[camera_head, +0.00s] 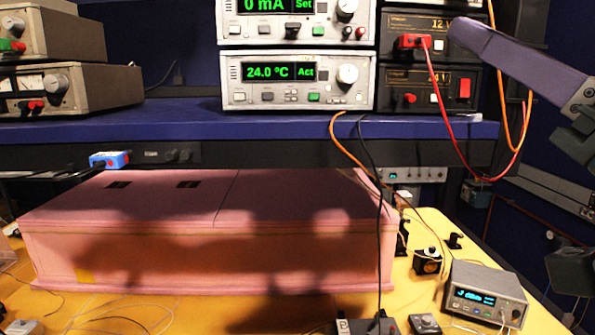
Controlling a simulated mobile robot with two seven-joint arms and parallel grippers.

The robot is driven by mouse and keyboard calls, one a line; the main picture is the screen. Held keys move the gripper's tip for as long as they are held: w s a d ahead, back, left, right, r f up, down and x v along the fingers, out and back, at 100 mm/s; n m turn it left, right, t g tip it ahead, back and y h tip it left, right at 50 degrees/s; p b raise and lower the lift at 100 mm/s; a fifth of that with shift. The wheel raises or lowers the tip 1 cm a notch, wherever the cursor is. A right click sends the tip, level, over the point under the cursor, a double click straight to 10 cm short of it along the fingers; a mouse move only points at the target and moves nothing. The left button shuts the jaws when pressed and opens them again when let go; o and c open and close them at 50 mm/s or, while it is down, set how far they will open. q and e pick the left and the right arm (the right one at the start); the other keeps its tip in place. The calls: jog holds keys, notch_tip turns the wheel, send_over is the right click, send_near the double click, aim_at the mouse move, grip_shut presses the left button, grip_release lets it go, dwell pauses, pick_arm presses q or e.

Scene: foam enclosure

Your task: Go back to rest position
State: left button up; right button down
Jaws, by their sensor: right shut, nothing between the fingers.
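My right arm comes in at the right edge, with a purple-grey link in front of the instrument shelf. My right gripper (572,271) is the dark part low at the right edge, partly cut off by the frame. It is shut and holds nothing. It is to the right of the pink foam enclosure (120,228) and of the small grey meter, apart from both. My left gripper is not in view.
The closed foam enclosure stands on a yellow table (432,218). A small grey meter (486,293) and loose cables lie at the table's right. A blue shelf (180,120) above carries several instruments, including a temperature controller (298,80). Red and orange cables hang at the right.

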jog(key=s+d+f+m+g+h+p, duration=0.2)
jog(key=f+g+h, duration=0.2)
jog(key=f, duration=0.4)
jog(key=s+d+f+m+g+h+p, duration=0.1)
jog(key=d+f+m+g+h+p, duration=0.15)
jog(key=f+g+h, duration=0.35)
jog(key=s+f+n+g, duration=0.1)
jog(key=s+f+g, duration=0.3)
jog(key=s, duration=0.4)
jog(key=s+f+n+g+p, duration=0.1)
jog(key=s+f+g, duration=0.2)
jog(key=s+f, duration=0.3)
jog(key=s, duration=0.3)
jog(key=shift+d+g+y+p, duration=0.15)
jog(key=shift+g+y+p, duration=0.15)
jog(key=shift+g, duration=0.1)
